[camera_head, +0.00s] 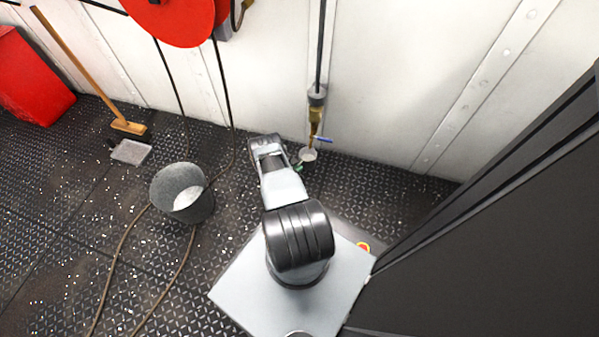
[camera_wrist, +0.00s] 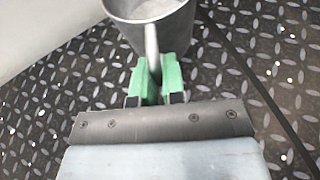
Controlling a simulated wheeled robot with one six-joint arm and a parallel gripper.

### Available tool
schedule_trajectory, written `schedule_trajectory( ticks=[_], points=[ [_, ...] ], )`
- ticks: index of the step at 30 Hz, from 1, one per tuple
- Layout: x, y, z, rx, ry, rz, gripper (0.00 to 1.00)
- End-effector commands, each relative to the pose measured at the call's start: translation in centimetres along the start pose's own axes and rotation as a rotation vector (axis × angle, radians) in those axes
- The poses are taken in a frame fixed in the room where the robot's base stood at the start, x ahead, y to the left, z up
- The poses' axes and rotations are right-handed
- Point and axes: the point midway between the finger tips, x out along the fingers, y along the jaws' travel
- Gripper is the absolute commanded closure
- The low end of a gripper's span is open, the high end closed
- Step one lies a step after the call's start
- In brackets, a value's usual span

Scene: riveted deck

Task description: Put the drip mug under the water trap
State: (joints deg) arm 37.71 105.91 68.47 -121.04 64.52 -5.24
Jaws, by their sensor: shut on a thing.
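The drip mug (camera_wrist: 185,25) is a grey metal cup at the top of the wrist view, partly cut off, with its handle (camera_wrist: 151,42) towards me. My gripper (camera_wrist: 158,78) has green fingertips shut on that handle. In the head view the mug (camera_head: 308,155) shows as a small pale round rim beside the wall, with my gripper (camera_head: 298,167) at its lower left. The water trap (camera_head: 315,115), a brass fitting with a blue lever, hangs on a dark pipe just above the mug in the picture. I cannot tell whether the mug touches the floor.
A grey bucket (camera_head: 182,192) stands left of my arm, with a brown hose on the deck beside it. A broom (camera_head: 128,127), a dustpan (camera_head: 131,151) and a red container (camera_head: 30,80) are further left. A dark cabinet (camera_head: 480,230) fills the right side.

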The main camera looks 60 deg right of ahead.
Motion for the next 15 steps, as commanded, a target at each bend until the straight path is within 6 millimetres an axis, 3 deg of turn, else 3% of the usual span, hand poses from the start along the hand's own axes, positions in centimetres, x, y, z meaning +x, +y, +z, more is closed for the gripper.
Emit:
schedule_trajectory(
  ticks=[6, 11, 15],
  points=[
    [1.5, 0.0, 0.6, 0.002, -0.003, -0.002, 1.00],
    [2.4, -0.1, -2.3, 0.000, -0.001, 0.000, 1.00],
    [2.6, 0.0, -2.8, 0.001, -0.002, 0.000, 1.00]
  ],
)
